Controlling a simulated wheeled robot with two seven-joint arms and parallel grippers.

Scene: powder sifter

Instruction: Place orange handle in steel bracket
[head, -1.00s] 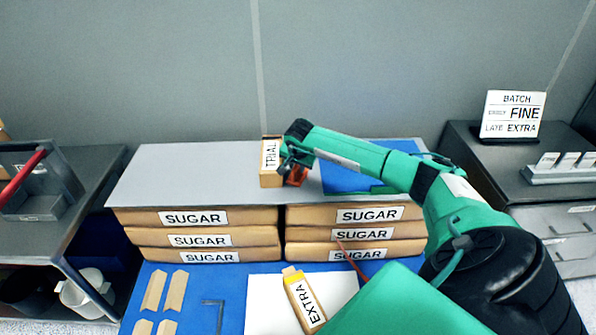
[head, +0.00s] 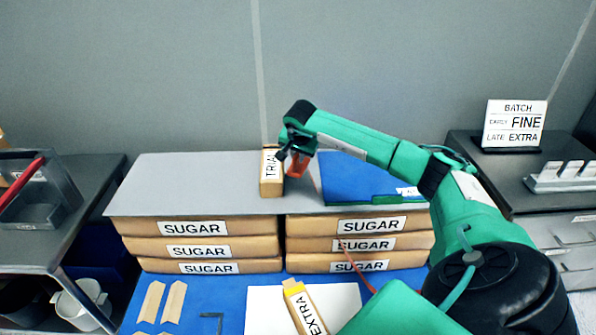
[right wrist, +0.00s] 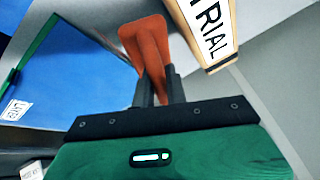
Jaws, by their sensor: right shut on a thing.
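The orange handle (head: 298,168) is in my right gripper (head: 292,156), just right of the box marked TRIAL (head: 270,185), above the grey board. In the right wrist view the handle (right wrist: 146,45) stands between the fingers of my right gripper (right wrist: 158,88), which is shut on it. The TRIAL box (right wrist: 208,30) is close by on the right there; whether they touch I cannot tell. My left gripper is not in view. I cannot identify the steel bracket with certainty; a thin dark angle piece (head: 212,318) lies on the blue mat.
The grey board (head: 160,185) rests on stacked SUGAR bags (head: 200,228). A blue panel (head: 350,178) lies at its right. An EXTRA packet (head: 305,308) is below.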

